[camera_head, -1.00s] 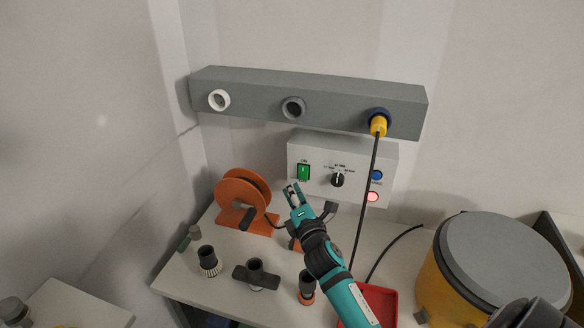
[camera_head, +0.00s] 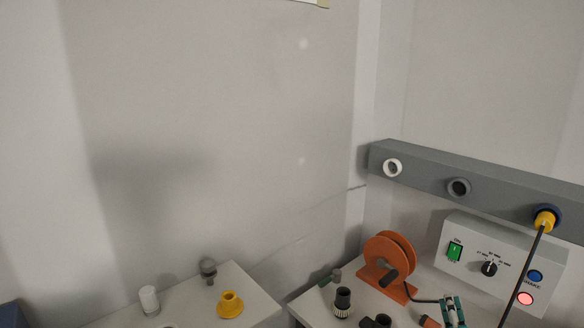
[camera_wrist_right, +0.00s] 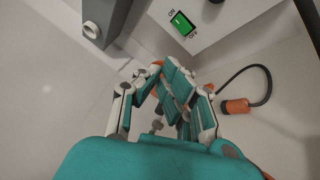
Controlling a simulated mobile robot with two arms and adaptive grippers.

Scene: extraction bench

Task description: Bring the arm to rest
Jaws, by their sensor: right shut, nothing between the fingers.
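My right gripper (camera_head: 453,311) shows at the bottom right of the head view, in front of the control box (camera_head: 497,262). It is shut and empty. In the right wrist view my right gripper (camera_wrist_right: 171,85) shows its teal and white fingers together, with the green switch (camera_wrist_right: 183,23) of the box beyond them. Most of my right arm is below the head view. My left gripper is not in view.
A grey rail (camera_head: 480,186) with sockets and a yellow plug (camera_head: 544,218) with a black cable is on the wall. An orange reel (camera_head: 388,258) and dark fittings (camera_head: 343,300) stand on the bench. A side table holds a yellow part (camera_head: 230,304) and a white cylinder (camera_head: 149,300).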

